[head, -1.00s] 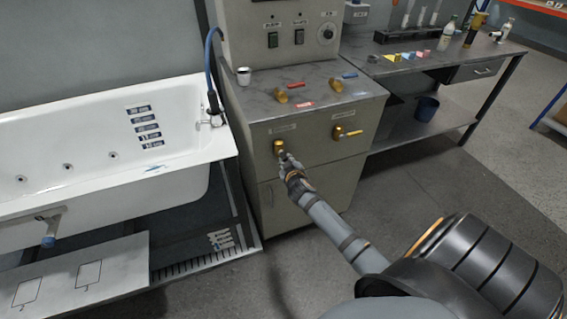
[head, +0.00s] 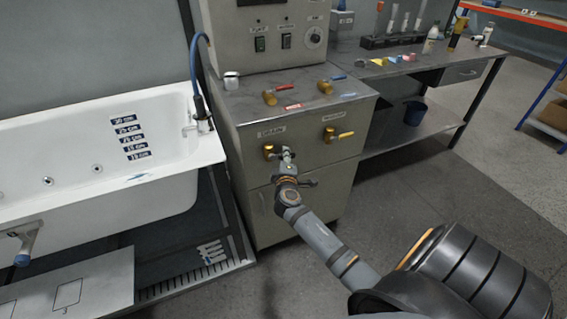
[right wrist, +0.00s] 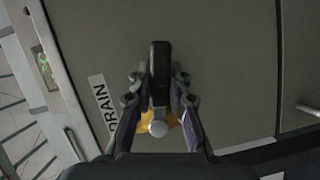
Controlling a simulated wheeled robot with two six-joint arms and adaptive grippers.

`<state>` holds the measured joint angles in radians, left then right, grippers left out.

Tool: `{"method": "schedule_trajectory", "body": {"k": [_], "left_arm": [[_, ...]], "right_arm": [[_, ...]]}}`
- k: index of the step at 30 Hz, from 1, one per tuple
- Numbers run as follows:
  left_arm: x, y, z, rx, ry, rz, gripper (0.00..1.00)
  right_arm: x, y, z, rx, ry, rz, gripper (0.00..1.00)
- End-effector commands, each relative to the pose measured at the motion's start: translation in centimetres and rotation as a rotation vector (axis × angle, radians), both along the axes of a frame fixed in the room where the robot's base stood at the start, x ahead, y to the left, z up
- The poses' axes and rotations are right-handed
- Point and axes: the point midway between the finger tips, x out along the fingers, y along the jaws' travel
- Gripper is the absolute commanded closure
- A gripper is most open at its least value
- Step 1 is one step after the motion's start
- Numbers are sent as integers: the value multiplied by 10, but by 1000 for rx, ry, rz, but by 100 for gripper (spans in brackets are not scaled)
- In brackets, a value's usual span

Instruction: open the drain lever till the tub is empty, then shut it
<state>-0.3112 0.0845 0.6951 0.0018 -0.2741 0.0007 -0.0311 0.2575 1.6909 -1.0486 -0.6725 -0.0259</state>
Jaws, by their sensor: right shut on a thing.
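The drain valve (head: 268,152) is a brass fitting on the front of the grey cabinet, under a label. My right gripper (head: 287,158) is just right of it, shut on the drain lever. In the right wrist view the dark lever (right wrist: 160,75) stands between the two fingers (right wrist: 158,108), with brass behind it and the DRAIN label (right wrist: 103,108) beside it. Going by the label, the lever points sideways to the right. The white tub (head: 70,170) is at left with depth labels (head: 130,137) on its wall. I cannot make out a water surface. My left gripper is out of view.
A second brass valve with a yellow lever (head: 343,136) is on the cabinet front to the right. Valves with red (head: 283,89) and blue (head: 354,84) levers and a white cup (head: 231,80) are on the cabinet top. A bench (head: 420,65) stands behind at right.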

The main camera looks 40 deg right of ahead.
Motion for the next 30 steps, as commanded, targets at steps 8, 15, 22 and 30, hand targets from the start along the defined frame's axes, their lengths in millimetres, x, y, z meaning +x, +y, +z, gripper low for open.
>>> {"method": "schedule_trajectory", "body": {"k": [8, 15, 22, 30], "left_arm": [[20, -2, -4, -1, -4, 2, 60], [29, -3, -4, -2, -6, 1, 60], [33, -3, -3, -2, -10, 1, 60], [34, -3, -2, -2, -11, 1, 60]], "right_arm": [[0, -1, 6, -164, 40, 1, 100], [0, -1, 11, -239, 59, 1, 100], [0, -1, 12, -261, 65, 1, 100], [0, -1, 13, -263, 65, 1, 100]]}}
